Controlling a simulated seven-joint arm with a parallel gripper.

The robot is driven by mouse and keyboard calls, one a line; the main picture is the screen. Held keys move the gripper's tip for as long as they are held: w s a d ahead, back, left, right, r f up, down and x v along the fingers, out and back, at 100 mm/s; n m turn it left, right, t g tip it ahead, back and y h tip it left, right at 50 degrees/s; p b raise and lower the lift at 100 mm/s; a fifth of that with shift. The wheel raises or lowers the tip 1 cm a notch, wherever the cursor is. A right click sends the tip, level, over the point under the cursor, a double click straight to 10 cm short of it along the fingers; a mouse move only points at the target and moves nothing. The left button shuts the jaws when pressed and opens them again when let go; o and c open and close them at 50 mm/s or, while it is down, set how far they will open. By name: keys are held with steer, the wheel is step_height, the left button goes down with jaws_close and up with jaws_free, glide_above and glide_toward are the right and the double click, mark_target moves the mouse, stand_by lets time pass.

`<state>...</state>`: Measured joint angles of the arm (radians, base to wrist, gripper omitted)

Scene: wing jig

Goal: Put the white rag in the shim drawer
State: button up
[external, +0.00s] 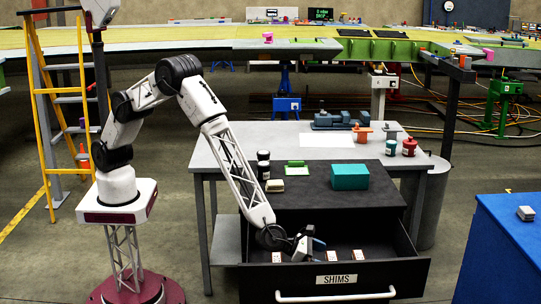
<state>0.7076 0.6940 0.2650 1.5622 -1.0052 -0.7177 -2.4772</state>
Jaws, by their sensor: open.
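The shim drawer (400,272), labelled SHIMS, is pulled open at the front of a black cabinet. My gripper (303,252) points down into the drawer's opening, left of its middle, and is open. A pale patch shows at the jaws; I cannot tell whether it is cloth or part of the gripper. Several small white-and-orange packets (332,256) lie in the drawer. No white rag is plainly recognisable. A small cream folded-looking piece (275,186) lies on the cabinet top, and a pale grey-white stack (525,213) sits on the blue cabinet at right.
A teal box (350,176) and a green item (297,168) stand on the black cabinet top (320,198). The blue cabinet (500,255) stands apart at right.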

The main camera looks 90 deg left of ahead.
steer(key=a+r+m+g+h, duration=0.15)
steer(key=a+r+m, duration=0.35)
steer(key=a+r, duration=0.5)
steer(key=s+a+r+m+g+h, duration=0.1)
steer(key=s+a+r+m+g, duration=0.1)
steer(key=s+a+r+m, duration=0.7)
steer(key=s+a+r+m+g+h, duration=0.1)
steer(key=s+a+r+m, duration=0.35)
steer(key=a+r, duration=0.9)
steer(key=s+a+r+m+g+y, duration=0.15)
steer(key=s+a+m, duration=0.25)
steer(key=s+a, duration=0.5)
steer(key=s+a+r+m+g, duration=0.1)
steer(key=s+a+r+m, duration=0.25)
steer(key=s+a, duration=0.55)
steer(key=s+a+f+m+g+y, duration=0.1)
steer(key=s+a+m, duration=0.3)
steer(key=s, duration=0.8)
steer(key=s+a+f+m+g+y, duration=0.1)
steer(key=s+a+m, duration=0.3)
steer(key=s, duration=0.9)
steer(key=shift+s+a+g+y, duration=0.15)
steer(key=shift+a+g+y, duration=0.15)
steer(key=shift+a+g, duration=0.6)
steer(key=shift+a+f, duration=0.1)
